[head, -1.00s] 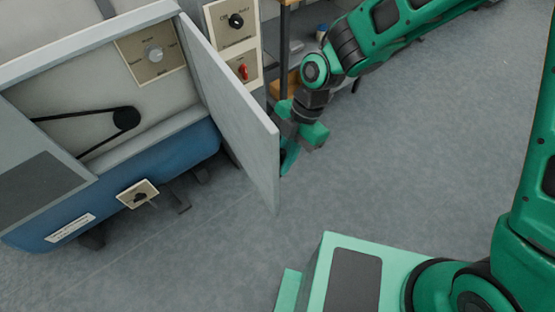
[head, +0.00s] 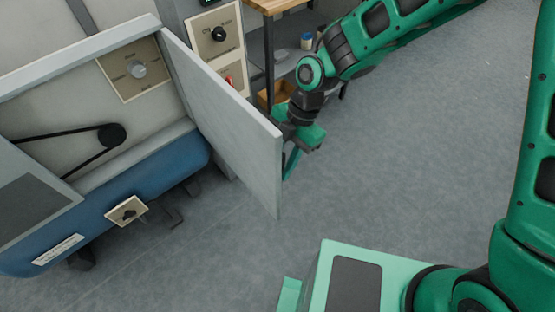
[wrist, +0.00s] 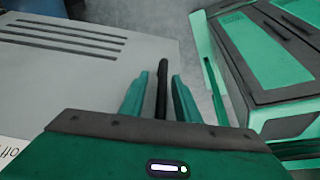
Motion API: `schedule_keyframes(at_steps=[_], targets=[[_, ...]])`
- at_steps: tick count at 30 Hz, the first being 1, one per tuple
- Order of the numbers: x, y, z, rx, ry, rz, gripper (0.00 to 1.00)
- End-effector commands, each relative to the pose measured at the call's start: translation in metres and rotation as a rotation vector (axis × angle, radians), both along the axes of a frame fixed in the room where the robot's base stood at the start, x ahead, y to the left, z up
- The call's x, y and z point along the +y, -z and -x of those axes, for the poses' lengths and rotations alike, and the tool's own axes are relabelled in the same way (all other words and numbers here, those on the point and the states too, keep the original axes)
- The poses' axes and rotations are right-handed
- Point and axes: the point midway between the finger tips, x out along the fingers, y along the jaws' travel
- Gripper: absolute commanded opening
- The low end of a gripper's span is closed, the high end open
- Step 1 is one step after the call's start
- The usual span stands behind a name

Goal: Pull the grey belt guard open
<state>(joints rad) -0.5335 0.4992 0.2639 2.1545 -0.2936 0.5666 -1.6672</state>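The grey belt guard (head: 225,120) is a flat hinged panel on the machine at left in the head view. It stands swung out, with the belt and pulley (head: 112,135) exposed behind. My gripper (head: 290,160) is at the guard's free edge, on its outer face, partly hidden by the panel. In the wrist view the guard's outer face (wrist: 60,75), with dark slots, fills the left. A dark bar handle (wrist: 162,90) stands between the two green fingers of my gripper (wrist: 160,88). Narrow gaps show on both sides, so the fingers look open around it, not clamped.
The blue lower machine body (head: 150,185) carries a small switch plate (head: 127,210). A control panel (head: 218,40) and a wooden-topped bench (head: 270,5) stand behind the guard. Clear grey floor (head: 400,150) lies to the right. My own base is at the bottom.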

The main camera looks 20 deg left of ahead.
Motion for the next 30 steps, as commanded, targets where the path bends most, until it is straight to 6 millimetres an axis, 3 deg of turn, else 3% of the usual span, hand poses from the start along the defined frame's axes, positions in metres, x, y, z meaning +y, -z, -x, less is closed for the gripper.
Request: schedule_keyframes(at_steps=[8,21,30], targets=[[-0.002,-0.007,-0.002,0.001,0.001,0.001,0.30],[-0.017,-0.076,-0.029,-0.001,0.000,0.000,0.30],[-0.022,-0.098,-0.037,0.001,0.000,0.000,0.30]])
